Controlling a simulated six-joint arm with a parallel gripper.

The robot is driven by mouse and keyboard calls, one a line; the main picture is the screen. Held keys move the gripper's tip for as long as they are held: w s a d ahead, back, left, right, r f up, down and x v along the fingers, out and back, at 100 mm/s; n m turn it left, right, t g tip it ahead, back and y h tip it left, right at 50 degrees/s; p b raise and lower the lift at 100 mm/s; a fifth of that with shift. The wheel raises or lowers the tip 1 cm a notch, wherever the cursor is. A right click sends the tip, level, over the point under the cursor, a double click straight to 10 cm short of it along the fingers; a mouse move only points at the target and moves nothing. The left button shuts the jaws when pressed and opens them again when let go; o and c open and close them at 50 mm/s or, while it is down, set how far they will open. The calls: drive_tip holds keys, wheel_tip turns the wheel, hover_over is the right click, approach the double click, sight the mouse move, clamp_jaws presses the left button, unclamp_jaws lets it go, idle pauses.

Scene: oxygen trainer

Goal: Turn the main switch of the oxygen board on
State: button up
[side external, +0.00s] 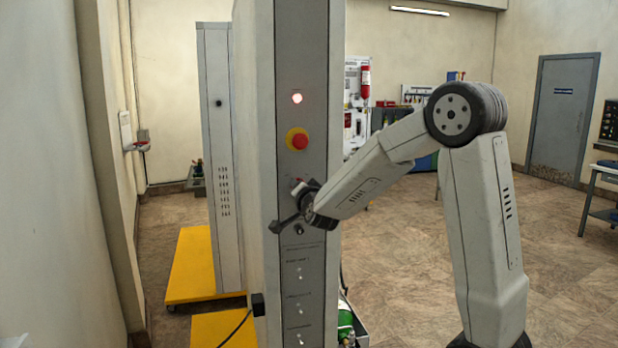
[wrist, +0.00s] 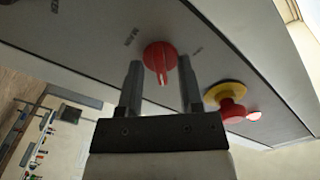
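The main switch (wrist: 160,57) is a red rotary knob on the grey face of the oxygen board (side external: 303,60). In the wrist view its raised handle, with a pale line, points down the picture, towards my gripper. My gripper (wrist: 159,72) is open, with one finger on each side of the knob. A gap shows between each finger and the handle. In the side external view my gripper (side external: 288,207) is at the board's front face, below the emergency stop, and mostly hides the switch.
A red emergency stop on a yellow base (side external: 297,139) sits just above; it is close beside the right finger in the wrist view (wrist: 230,104). A lit red lamp (side external: 297,98) is higher. More small controls (side external: 299,272) line the panel below. Open floor lies right.

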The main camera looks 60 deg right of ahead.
drive_tip(key=shift+s, duration=0.1)
idle(0.3)
drive_tip(key=v, duration=0.7)
drive_tip(key=shift+s+a, duration=0.2)
drive_tip(key=shift+a, duration=0.1)
drive_tip(key=a+f+n+g+y, duration=0.3)
drive_tip(key=a+f+n+y, duration=0.75)
drive_tip(key=a+f, duration=0.3)
drive_tip(key=s+a+f+n+g+y, duration=0.2)
drive_tip(key=s+a+f+n+g, duration=0.5)
drive_tip(key=s, duration=0.4)
drive_tip(key=shift+f+n, duration=0.35)
drive_tip(key=shift+f, duration=0.35)
